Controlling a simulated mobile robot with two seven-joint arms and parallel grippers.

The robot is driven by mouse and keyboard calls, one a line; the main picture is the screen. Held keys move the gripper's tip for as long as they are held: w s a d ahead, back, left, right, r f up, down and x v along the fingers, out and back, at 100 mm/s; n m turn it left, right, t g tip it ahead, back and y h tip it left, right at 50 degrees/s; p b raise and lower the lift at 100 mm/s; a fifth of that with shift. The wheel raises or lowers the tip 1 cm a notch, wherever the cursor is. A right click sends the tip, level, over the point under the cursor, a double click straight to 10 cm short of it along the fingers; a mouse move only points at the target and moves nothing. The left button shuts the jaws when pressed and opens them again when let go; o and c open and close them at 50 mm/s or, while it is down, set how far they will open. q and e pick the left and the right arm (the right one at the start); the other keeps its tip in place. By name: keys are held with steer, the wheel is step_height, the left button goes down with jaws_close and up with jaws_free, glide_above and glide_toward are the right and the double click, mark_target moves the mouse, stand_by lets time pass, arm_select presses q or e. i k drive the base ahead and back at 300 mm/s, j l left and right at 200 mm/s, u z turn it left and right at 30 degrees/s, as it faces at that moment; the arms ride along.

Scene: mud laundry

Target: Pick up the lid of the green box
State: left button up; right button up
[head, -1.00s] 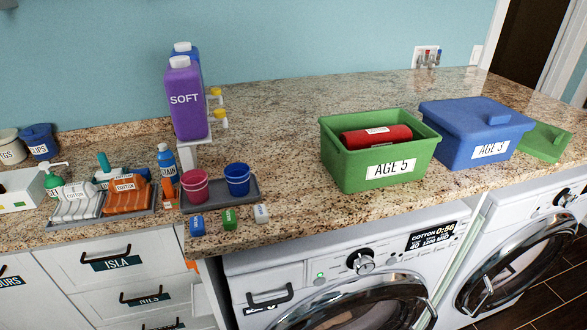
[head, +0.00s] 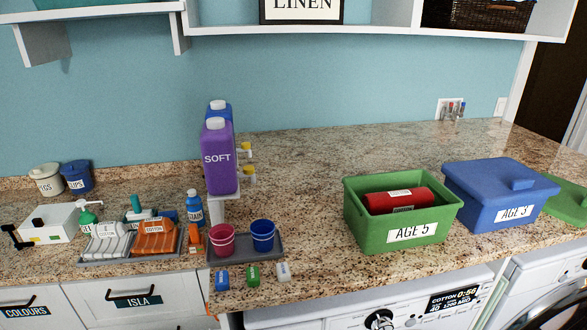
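The green box (head: 385,234), labelled "AGE 5", stands open on the granite counter right of centre. A red rolled item (head: 397,199) with a white tag lies inside it. The green lid (head: 569,198) lies flat on the counter at the far right, beyond the blue box. The blue box and the right picture edge hide part of it. Neither of my grippers shows in the head view.
A lidded blue box (head: 490,203) stands between the green box and the green lid. A grey tray (head: 283,244) with two small buckets and a purple SOFT bottle (head: 217,160) stand to the left. A shelf (head: 380,33) hangs above. The counter behind the boxes is clear.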

mark_target(570, 207)
steer(key=z, duration=1.65)
